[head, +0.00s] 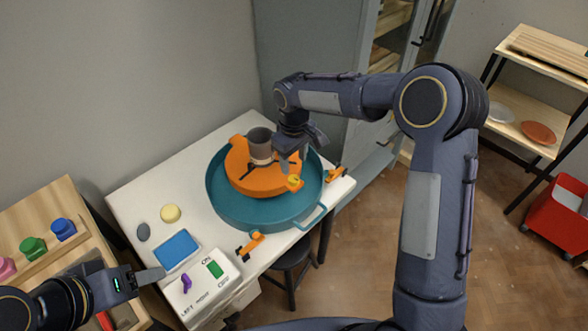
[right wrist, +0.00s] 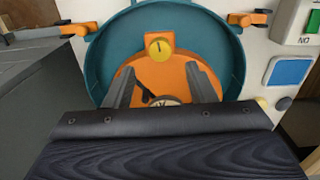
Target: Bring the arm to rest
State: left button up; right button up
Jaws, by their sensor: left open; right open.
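My right arm reaches in from the right in the head view. Its gripper (head: 292,166) is open above the orange wheel unit (head: 238,178), close to the right of a grey-brown cup (head: 260,142) with a pale lower band. I cannot tell whether it touches the cup. In the right wrist view the fingers of this gripper (right wrist: 161,88) are apart, with the orange unit (right wrist: 165,72) and its yellow knob (right wrist: 159,46) beyond them. My left gripper (head: 150,277) is open and empty at the lower left, by the white table's (head: 135,192) left edge.
A teal basin (head: 225,211) surrounds the orange unit. Orange clamps (head: 250,244) sit at the table edge.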

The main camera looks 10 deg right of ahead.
jog(key=shift+r, duration=0.6)
jog(key=s+d+r+m+t+y, duration=0.1)
jog(key=s+d+r+m, duration=0.1)
jog(key=s+d+r, duration=0.4)
jog(key=s+d+r+m+t+y, duration=0.1)
jog(key=s+d+r+m, duration=0.15)
jog(key=s+r, duration=0.4)
jog(key=s+f+m+t+y, duration=0.1)
jog(key=s+f+m+t, duration=0.2)
jog(key=s, duration=1.4)
jog(key=shift+s+d+f+m+t+y, duration=0.15)
jog(key=shift+s+d+m+t+y, duration=0.2)
jog(key=shift+m, duration=0.3)
